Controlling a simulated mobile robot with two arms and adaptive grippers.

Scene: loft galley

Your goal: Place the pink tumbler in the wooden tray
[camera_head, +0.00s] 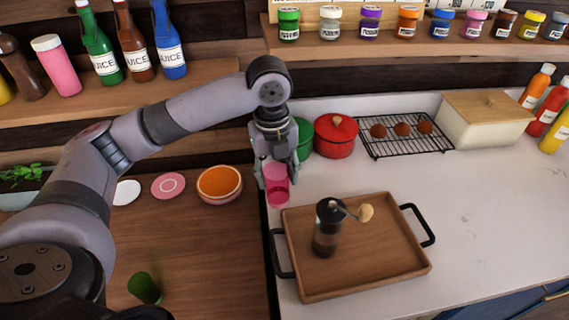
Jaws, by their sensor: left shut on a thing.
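The pink tumbler (278,194) is translucent and roughly upright. My left gripper (275,172) is shut on it from above, its fingers on either side of the upper part. The tumbler is just beyond the back left corner of the wooden tray (385,235), near the left edge of the white counter. I cannot tell whether its base touches the counter. The tray has black handles and lies on the counter. A dark coffee grinder (327,230) with a crank and pale knob stands in the tray's left part. My right gripper is not in view.
A red pot (336,137) and a partly hidden green pot (304,140) stand behind the tumbler. A black rack (405,148) holds brown round items. A green tumbler (145,288) and an orange-filled bowl (220,184) are on the wooden surface at left. The tray's right half is clear.

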